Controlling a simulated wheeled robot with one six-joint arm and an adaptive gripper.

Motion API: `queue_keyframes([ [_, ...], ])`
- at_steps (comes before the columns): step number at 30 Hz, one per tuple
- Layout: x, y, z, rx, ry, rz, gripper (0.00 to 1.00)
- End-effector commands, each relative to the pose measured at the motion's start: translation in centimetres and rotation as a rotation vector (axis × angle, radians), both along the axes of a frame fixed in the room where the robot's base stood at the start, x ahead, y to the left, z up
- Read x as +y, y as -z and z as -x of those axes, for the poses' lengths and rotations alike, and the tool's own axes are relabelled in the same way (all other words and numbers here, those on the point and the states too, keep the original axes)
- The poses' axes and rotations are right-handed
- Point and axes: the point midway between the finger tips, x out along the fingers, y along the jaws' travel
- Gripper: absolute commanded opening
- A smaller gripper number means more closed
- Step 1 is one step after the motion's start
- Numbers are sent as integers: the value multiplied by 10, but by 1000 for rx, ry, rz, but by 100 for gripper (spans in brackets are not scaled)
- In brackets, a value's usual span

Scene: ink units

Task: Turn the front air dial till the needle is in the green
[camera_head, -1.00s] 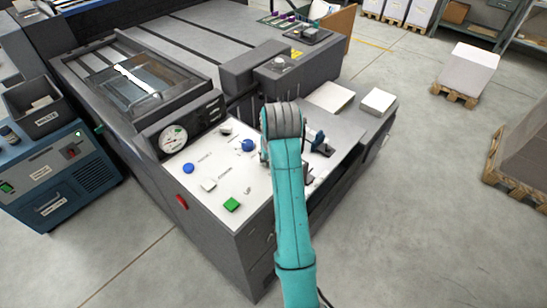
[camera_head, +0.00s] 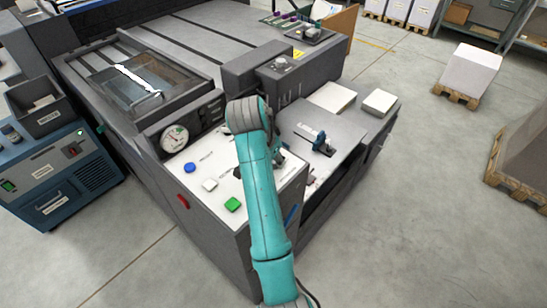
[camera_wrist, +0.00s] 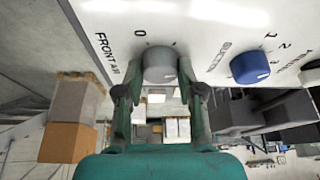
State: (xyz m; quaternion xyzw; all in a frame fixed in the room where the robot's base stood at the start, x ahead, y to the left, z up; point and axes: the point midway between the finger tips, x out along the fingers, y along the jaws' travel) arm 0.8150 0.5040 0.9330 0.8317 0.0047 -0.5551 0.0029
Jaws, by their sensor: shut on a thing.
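The front air dial (camera_wrist: 160,65) is a round grey knob on the white panel. It sits beside the printed words "FRONT AIR" and a "0" mark in the wrist view. My gripper (camera_wrist: 160,88) has one finger on each side of this dial and is shut on it. In the head view my arm hides the dial and the fingers. The round gauge (camera_head: 174,139) stands at the panel's left back corner, with a white face and a small green zone. Its needle is too small to read surely against the green.
A blue knob (camera_wrist: 250,67) sits right of the dial in the wrist view. The panel (camera_head: 200,170) also bears a blue button (camera_head: 190,167), a white button (camera_head: 210,185) and a green button (camera_head: 233,204). A red part (camera_head: 183,202) is on the front side.

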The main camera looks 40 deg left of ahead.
Motion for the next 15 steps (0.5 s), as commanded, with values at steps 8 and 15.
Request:
queue_keyframes([
  [8, 0, 2, 1, 4, 67, 4, 3],
  [15, -1, 2, 1, 5, 74, 4, 3],
])
